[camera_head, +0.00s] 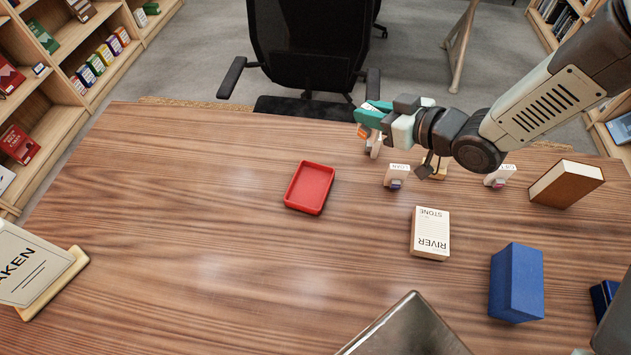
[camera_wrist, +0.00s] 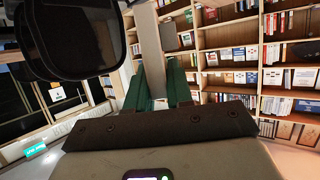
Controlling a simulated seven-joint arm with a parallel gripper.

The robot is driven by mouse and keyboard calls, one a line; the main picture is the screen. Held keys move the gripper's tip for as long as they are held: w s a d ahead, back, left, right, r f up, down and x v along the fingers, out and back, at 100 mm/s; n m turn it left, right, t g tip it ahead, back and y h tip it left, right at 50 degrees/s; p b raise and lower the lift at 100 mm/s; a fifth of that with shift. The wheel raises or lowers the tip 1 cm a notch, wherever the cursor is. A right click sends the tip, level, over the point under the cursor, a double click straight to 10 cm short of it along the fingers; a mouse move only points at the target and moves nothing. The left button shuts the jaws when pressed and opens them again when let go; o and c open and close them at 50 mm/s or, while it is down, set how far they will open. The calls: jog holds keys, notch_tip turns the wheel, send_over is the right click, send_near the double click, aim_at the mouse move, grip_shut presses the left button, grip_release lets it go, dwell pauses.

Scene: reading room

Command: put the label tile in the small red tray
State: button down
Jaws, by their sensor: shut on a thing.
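The small red tray (camera_head: 309,188) lies empty on the wooden table, left of my gripper. My gripper (camera_head: 366,114) is beyond the tray and to its right, with green fingers pointing left. It is shut on a pale label tile (camera_head: 375,148), mostly hidden by the fingers in the head view. In the wrist view a plain pale strip (camera_wrist: 149,48) shows between the green fingers (camera_wrist: 156,88); no lettering on it can be read.
Small lettered label pieces stand nearby: one reading LOAN (camera_head: 398,171) and another (camera_head: 499,175). A RIVER STONE book (camera_head: 430,232), a blue block (camera_head: 516,283) and a brown book (camera_head: 566,184) are on the right. A sign (camera_head: 30,268) stands left. The table's left middle is clear.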

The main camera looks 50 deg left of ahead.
jog(key=s+a+n+g, duration=0.3)
jog(key=s+a, duration=0.2)
jog(key=s, duration=0.6)
send_over(312, 186)
jog(key=shift+h, duration=0.4)
notch_tip(312, 186, down, 15)
jog(key=shift+r, duration=0.1)
jog(key=shift+f+m, duration=0.2)
jog(key=shift+m, duration=0.1)
jog(key=c, duration=1)
grip_release()
jog(key=shift+r, duration=0.1)
jog(key=shift+d+r, duration=0.15)
jog(key=shift+d, duration=0.1)
jog(key=v, duration=1.1)
jog(key=shift+d+r, duration=0.2)
